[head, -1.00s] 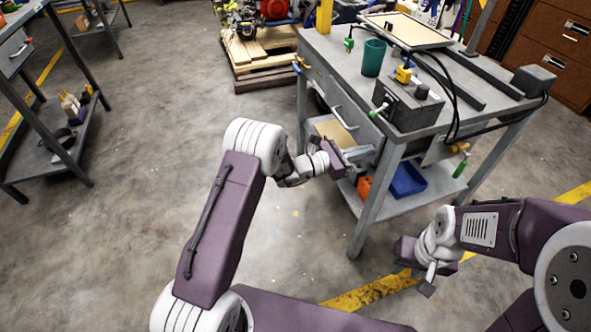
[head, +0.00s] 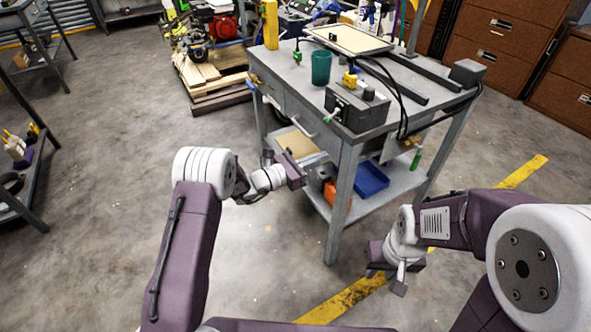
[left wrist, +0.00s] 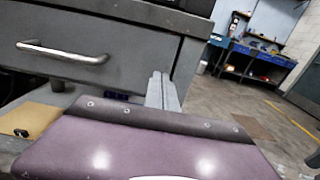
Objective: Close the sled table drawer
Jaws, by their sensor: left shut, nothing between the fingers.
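The sled table (head: 335,205) is a grey metal bench at the centre right of the head view. Its grey drawer (head: 299,112) has a bar handle (head: 307,127) on the front, facing my left arm. In the left wrist view, the drawer front (left wrist: 125,65) and handle (left wrist: 62,52) fill the upper left. How far the drawer stands out is not clear. My left gripper (head: 319,158) is shut and empty, just below and in front of the drawer; its fingertips (left wrist: 160,78) show near the drawer's lower right. My right gripper (head: 384,281) hangs low, apart from the table; its jaws are unclear.
On the tabletop stand a teal cup (head: 321,68) and a grey control box (head: 356,108) with cables. A blue tray (head: 370,180) and an orange item (head: 336,195) sit on the lower shelf.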

